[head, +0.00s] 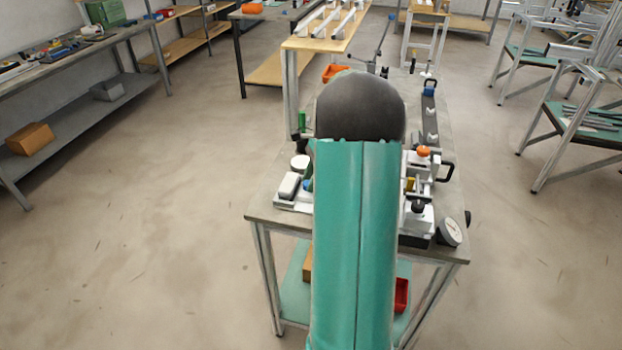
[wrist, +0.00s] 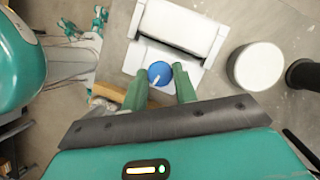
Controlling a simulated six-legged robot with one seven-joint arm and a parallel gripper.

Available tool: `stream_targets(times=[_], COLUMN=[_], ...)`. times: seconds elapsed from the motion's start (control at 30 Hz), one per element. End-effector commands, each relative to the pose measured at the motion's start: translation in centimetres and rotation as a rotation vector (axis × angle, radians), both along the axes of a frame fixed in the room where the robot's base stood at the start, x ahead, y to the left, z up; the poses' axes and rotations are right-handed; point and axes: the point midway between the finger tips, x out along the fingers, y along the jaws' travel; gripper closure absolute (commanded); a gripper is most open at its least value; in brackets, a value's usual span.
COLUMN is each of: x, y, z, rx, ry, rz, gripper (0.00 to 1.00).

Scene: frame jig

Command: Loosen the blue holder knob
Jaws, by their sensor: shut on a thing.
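The blue holder knob (wrist: 160,72) is a round blue disc with a pale pointer line, in the wrist view. It sits at the near edge of a white and grey holder (wrist: 181,28) on the bench top. My gripper (wrist: 160,79) has its two green fingers on either side of the knob, shut on it. My arm hides the gripper there.
A white round disc (wrist: 257,66) stands right of the holder, with a black post (wrist: 303,74) beyond it. In the head view, clamps with an orange knob (head: 423,151) and a dial gauge (head: 450,232) stand on the bench right of my arm. The floor at left is clear.

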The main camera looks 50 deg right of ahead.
Motion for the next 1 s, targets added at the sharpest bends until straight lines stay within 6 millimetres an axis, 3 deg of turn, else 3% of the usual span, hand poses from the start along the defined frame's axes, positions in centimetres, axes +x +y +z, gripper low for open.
stream_targets(times=[0.37,1.0], x=[0.24,0.73], y=[-0.11,-0.06], z=[0.01,0.04], rx=[-0.001,-0.001], ry=[0.000,0.000], rz=[0.236,0.844], gripper=[0.94,0.94])
